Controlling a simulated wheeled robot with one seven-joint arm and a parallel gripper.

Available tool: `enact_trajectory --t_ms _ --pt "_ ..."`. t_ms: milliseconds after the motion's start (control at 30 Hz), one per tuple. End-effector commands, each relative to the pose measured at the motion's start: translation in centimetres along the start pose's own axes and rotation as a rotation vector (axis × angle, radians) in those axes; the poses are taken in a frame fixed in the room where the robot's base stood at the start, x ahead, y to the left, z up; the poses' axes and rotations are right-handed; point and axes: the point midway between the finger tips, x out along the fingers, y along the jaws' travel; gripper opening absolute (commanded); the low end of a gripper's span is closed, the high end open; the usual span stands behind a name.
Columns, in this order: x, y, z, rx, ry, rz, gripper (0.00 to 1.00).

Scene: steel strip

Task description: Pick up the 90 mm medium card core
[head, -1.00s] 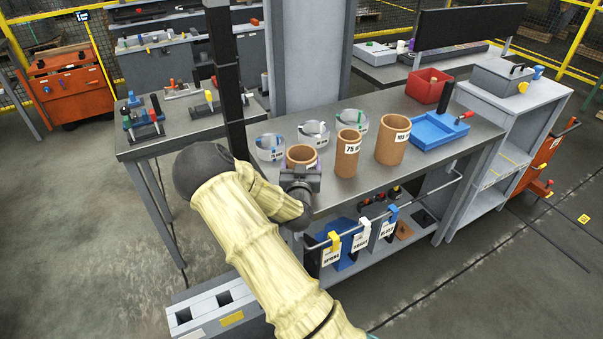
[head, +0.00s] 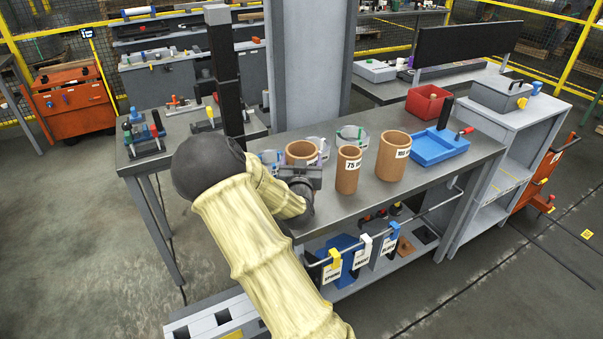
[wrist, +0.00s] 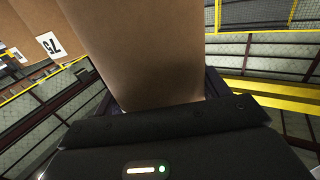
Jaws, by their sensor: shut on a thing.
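The brown card core (head: 301,152) in my gripper (head: 300,176) stands roughly upright at the front left of the steel bench (head: 330,205). Its label is not visible, so I cannot read its size. In the wrist view the core (wrist: 140,50) fills the space between my jaws (wrist: 160,97), which are shut on it. It appears raised off the bench; its lower part is hidden by my gripper in the head view. A narrower core marked 75 (head: 348,170) stands just right of it. A wider core (head: 393,157), its label blurred, stands further right.
Clear ring-shaped items (head: 352,138) stand close behind the held core. A blue tray (head: 440,146) and red bin (head: 428,102) are at the right. A dark post (head: 226,90) rises at the left. Tagged hooks hang on the front rail (head: 425,215).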

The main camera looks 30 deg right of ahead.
Motion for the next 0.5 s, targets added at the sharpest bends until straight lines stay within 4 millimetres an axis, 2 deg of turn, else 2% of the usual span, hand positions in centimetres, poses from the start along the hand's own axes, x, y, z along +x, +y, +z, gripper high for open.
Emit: enact_trajectory --t_ms 33,200,500 --pt "0.0 0.0 -0.9 0.003 0.005 -0.001 0.42" --pt "0.0 0.0 -2.7 0.001 0.003 0.000 0.42" --pt "0.0 0.0 -3.1 -0.001 0.001 0.000 0.42"
